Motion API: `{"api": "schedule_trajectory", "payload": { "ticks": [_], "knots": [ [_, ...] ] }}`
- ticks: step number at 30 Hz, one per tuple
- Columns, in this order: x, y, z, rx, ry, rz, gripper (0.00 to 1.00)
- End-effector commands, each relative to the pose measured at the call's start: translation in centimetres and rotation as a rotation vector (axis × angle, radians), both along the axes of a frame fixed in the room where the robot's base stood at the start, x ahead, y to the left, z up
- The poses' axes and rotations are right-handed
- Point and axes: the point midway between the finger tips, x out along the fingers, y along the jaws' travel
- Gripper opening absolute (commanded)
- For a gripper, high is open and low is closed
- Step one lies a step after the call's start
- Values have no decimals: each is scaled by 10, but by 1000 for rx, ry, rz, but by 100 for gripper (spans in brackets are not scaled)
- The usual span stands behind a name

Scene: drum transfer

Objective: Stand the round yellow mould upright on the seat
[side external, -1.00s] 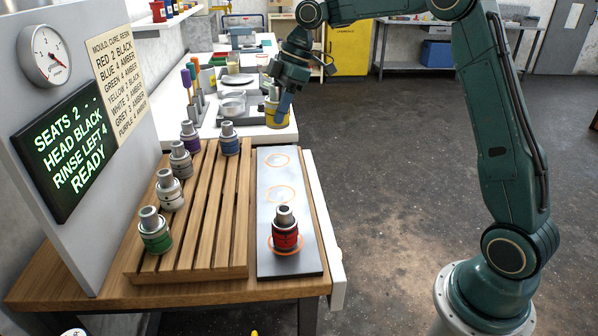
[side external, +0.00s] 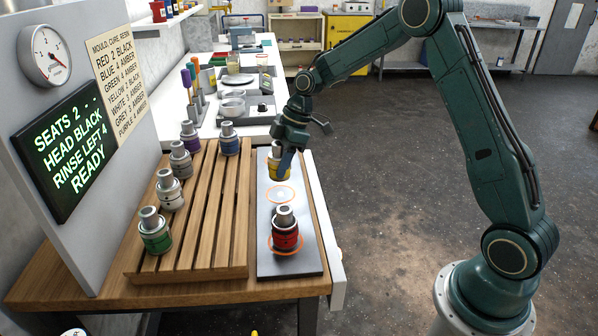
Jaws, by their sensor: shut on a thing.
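The round yellow mould (side external: 275,170) is in my gripper (side external: 282,160), which is shut on it. The mould looks upright, over or at the far end of the grey seat plate (side external: 298,262); I cannot tell whether it touches the plate. Its far orange ring is hidden behind the mould and gripper. The middle orange ring (side external: 279,194) is bare. A red mould (side external: 285,232) stands upright on the near ring.
A wooden slatted rack (side external: 190,255) left of the plate holds green (side external: 155,232), white (side external: 170,190), grey (side external: 180,160), purple (side external: 190,136) and blue (side external: 228,139) moulds. A sign panel (side external: 60,150) stands at left. A cluttered white bench (side external: 215,122) lies behind.

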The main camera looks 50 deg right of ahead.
Motion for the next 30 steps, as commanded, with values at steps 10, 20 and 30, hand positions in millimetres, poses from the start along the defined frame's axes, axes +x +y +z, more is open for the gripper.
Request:
{"api": "schedule_trajectory", "payload": {
  "ticks": [10,20,30],
  "knots": [
    [1,0,-14,0,-2,0,15],
    [0,0,-42,1,0,0,15],
    [1,0,-56,0,-2,0,15]
  ]
}}
